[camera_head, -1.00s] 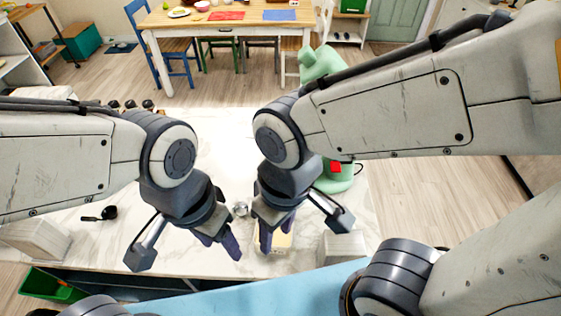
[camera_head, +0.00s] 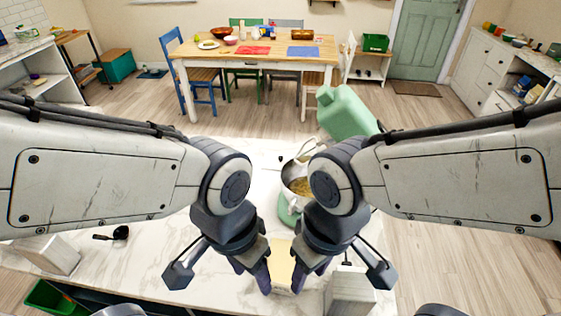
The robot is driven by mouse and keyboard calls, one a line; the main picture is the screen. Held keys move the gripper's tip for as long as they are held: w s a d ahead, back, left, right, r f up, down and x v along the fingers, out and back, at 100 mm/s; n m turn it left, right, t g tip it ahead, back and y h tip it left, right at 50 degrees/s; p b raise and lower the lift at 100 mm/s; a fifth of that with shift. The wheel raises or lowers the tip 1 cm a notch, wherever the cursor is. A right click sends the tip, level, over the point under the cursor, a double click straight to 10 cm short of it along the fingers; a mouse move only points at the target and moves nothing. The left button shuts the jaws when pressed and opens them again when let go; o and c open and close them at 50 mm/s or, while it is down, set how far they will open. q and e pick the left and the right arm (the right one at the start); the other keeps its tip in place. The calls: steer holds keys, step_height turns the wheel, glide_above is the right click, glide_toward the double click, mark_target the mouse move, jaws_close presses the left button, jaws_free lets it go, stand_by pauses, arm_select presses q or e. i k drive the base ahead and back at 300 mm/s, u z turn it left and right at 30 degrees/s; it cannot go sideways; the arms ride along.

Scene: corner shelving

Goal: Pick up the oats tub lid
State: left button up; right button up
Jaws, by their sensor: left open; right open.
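I cannot make out the oats tub or its lid with certainty; my arms hide much of the counter. A pale yellow, flat-topped object (camera_head: 281,262) stands on the marble counter (camera_head: 150,262) between my grippers, and I cannot tell what it is. My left gripper (camera_head: 252,278) is open and points down just left of it. My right gripper (camera_head: 309,280) is open and points down just right of it. Nothing shows between the fingers of either gripper.
A green stand mixer (camera_head: 345,110) with a metal bowl (camera_head: 297,178) stands behind my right gripper. A pale block (camera_head: 350,292) is close to the right of that gripper, and another (camera_head: 50,255) is at far left. A black ladle (camera_head: 112,233) lies on the counter's left.

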mark_target(271, 160)
steer(key=z, duration=2.3)
steer(key=i, duration=2.85)
steer(key=u, duration=2.4)
steer(key=i, duration=1.95)
steer(key=u, duration=0.05)
